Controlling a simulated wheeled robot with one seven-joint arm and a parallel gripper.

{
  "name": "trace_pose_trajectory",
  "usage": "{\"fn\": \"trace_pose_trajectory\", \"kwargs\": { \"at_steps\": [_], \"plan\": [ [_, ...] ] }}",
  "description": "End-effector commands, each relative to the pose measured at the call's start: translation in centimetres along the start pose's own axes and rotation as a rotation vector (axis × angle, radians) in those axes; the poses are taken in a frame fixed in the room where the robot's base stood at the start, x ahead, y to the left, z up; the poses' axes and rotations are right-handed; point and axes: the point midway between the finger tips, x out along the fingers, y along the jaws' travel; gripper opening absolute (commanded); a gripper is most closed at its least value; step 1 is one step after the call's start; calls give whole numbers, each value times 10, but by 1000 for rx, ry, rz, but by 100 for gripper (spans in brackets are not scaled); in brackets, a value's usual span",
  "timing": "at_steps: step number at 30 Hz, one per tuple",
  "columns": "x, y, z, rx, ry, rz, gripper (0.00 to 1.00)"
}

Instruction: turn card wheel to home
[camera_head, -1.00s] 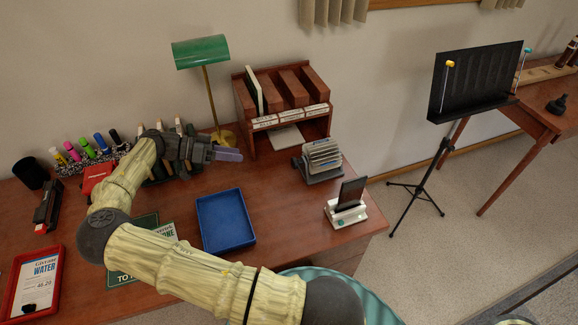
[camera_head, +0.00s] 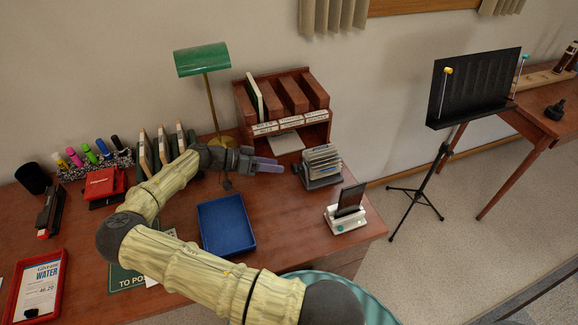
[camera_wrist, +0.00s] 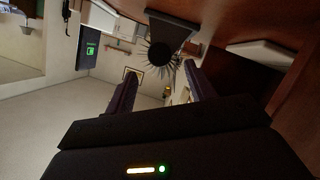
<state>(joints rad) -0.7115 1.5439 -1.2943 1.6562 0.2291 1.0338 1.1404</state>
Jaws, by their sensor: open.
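The card wheel (camera_head: 322,162), a grey rotary file with pale fanned cards on a dark base, stands on the desk right of my gripper. My gripper (camera_head: 270,165) is above the desk, its fingers pointing right toward the wheel with a small gap left between. In the wrist view the wheel (camera_wrist: 160,55) shows as a dark spiky fan, seen side-on and tilted, beyond the two fingers. The fingers are apart and my gripper (camera_wrist: 160,88) holds nothing. Which card is at the front is too small to tell.
A blue tray (camera_head: 226,226) lies below my gripper. A wooden sorter (camera_head: 283,105) stands behind the wheel, and a green lamp (camera_head: 202,57) stands left of it. A small white stand with a dark panel (camera_head: 347,212) is in front right of the wheel.

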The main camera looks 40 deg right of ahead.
Motion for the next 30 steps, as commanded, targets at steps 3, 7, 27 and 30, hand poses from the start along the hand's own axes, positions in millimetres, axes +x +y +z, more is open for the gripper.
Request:
{"fn": "trace_pose_trajectory", "kwargs": {
  "at_steps": [3,7,27,30],
  "plan": [
    [22,1,-1,0,-1,4,55],
    [42,0,-1,0,-1,1,55],
    [57,0,0,0,0,-2,14],
    [57,0,0,-1,0,-2,12]
  ]
}}
